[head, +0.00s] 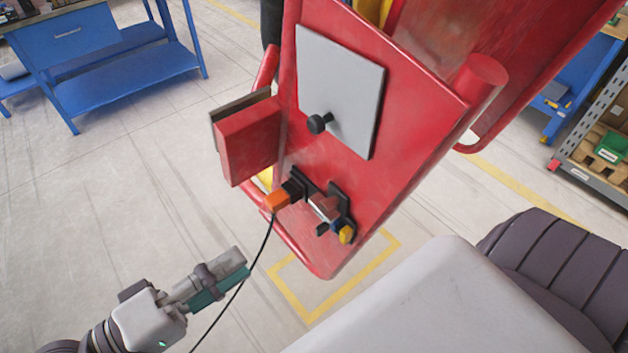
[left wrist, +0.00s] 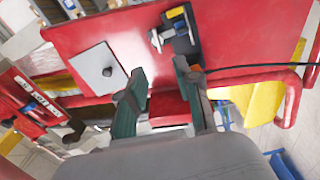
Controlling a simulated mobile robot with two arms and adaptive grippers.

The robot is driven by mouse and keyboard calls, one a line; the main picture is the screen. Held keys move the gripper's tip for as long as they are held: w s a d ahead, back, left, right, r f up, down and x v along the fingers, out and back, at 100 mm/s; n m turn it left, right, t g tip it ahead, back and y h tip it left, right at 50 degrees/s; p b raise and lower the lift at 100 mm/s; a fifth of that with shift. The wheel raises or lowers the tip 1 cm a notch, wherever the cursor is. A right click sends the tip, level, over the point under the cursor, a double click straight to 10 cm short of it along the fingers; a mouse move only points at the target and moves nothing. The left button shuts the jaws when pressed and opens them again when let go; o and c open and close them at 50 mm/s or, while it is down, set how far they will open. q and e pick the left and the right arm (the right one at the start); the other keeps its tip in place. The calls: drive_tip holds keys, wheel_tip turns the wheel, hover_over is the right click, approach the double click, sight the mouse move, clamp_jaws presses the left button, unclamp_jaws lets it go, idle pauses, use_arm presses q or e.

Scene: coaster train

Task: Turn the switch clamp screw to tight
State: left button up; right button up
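A small switch and clamp assembly (head: 326,209), with grey, blue and yellow parts on a black bracket, sits low on the red panel (head: 408,108). It also shows at the top of the left wrist view (left wrist: 176,34). I cannot tell which part is the clamp screw or how tight it is. An orange plug (head: 277,201) with a black cable sits just left of the assembly. My left gripper (head: 240,264) is below and left of the panel, apart from it. In the left wrist view its fingers (left wrist: 160,72) are spread and empty. My right gripper is out of view.
A grey cover plate (head: 345,75) with a black knob (head: 319,123) is on the panel. A red box (head: 248,141) juts out at its left. The black cable (head: 258,262) hangs beside my left fingers. A blue workbench (head: 120,85) stands farther back; floor between is clear.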

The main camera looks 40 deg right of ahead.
sight(318, 212)
use_arm(q)
drive_tip(key=d+p, duration=0.2)
drive_tip(key=d, duration=0.2)
drive_tip(key=d+p, duration=0.2)
drive_tip(key=d, duration=0.2)
drive_tip(key=d+p, duration=0.2)
drive_tip(key=d, duration=0.3)
drive_tip(key=shift+w+r, duration=0.25)
drive_tip(key=shift+w, duration=0.05)
drive_tip(key=shift+d+f+p, duration=0.1)
drive_tip(key=shift+d+p, duration=0.25)
drive_tip(key=shift+d, duration=0.05)
clamp_jaws()
